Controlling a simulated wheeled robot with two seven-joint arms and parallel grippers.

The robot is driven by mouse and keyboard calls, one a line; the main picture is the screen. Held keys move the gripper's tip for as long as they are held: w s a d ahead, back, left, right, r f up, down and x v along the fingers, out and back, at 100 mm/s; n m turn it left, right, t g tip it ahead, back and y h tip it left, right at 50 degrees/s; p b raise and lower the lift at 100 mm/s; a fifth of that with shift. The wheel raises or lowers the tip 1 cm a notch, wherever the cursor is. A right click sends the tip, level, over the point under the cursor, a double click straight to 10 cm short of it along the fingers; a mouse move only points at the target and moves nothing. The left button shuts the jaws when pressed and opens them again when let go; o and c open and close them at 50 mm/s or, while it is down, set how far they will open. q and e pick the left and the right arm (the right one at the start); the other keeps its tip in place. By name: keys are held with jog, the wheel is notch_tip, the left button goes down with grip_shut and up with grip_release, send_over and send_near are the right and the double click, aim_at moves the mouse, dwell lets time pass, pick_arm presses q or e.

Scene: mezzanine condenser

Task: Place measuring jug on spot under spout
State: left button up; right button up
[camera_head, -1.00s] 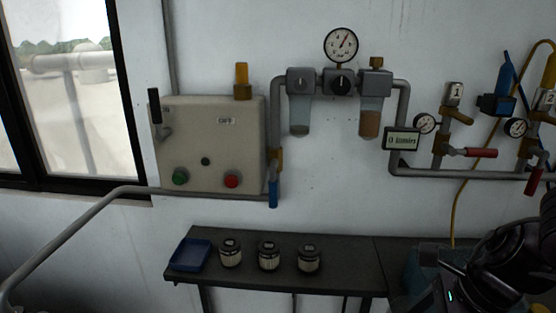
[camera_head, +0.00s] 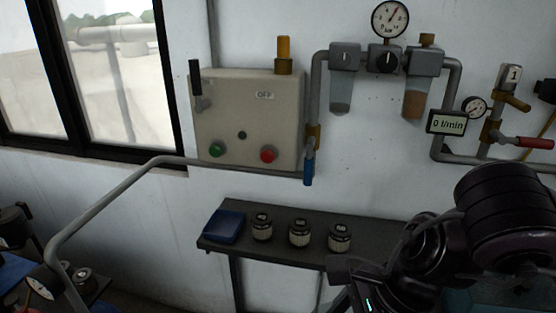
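No measuring jug can be made out in the head view. No spot marked under a spout can be made out either. My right arm fills the lower right and hides the right part of the shelf. Its gripper fingers cannot be made out. My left gripper is not in view.
A dark shelf (camera_head: 275,252) on the wall holds a blue tray (camera_head: 224,226) and several small jars, one of them at the middle (camera_head: 299,233). Above are a grey control box (camera_head: 248,122), filter units (camera_head: 342,80), a gauge (camera_head: 390,18) and a flow display (camera_head: 446,122). A pipe rail (camera_head: 110,196) crosses the left.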

jog(key=s+a+r+n+g, duration=0.25)
jog(key=s+a+n, duration=0.25)
jog(key=s+a, duration=0.5)
jog(key=w+d+f+m+t+h, duration=0.1)
jog(key=w+d+f+m+h, duration=0.1)
jog(key=m, duration=0.9)
jog(key=w+d+f+m+t+h, duration=0.2)
jog(key=w+m, duration=0.3)
jog(key=m, duration=0.6)
jog(key=w+d+f+m+t+h, duration=0.2)
jog(key=w+f+m+h, duration=0.2)
jog(key=m, duration=0.8)
jog(key=shift+w+d+f+t, duration=0.2)
jog(key=shift+f+t, duration=0.05)
jog(key=w+d+m+g+y, duration=0.1)
jog(key=w+d+m+g, duration=0.2)
jog(key=m, duration=0.9)
jog(key=w+d+m+g+y, duration=0.2)
jog(key=w+d+m+g, duration=0.2)
jog(key=d+m, duration=0.6)
jog(key=w+m, duration=0.2)
jog(key=m, duration=0.1)
jog(key=shift+y, duration=0.3)
jog(key=shift+f, duration=0.1)
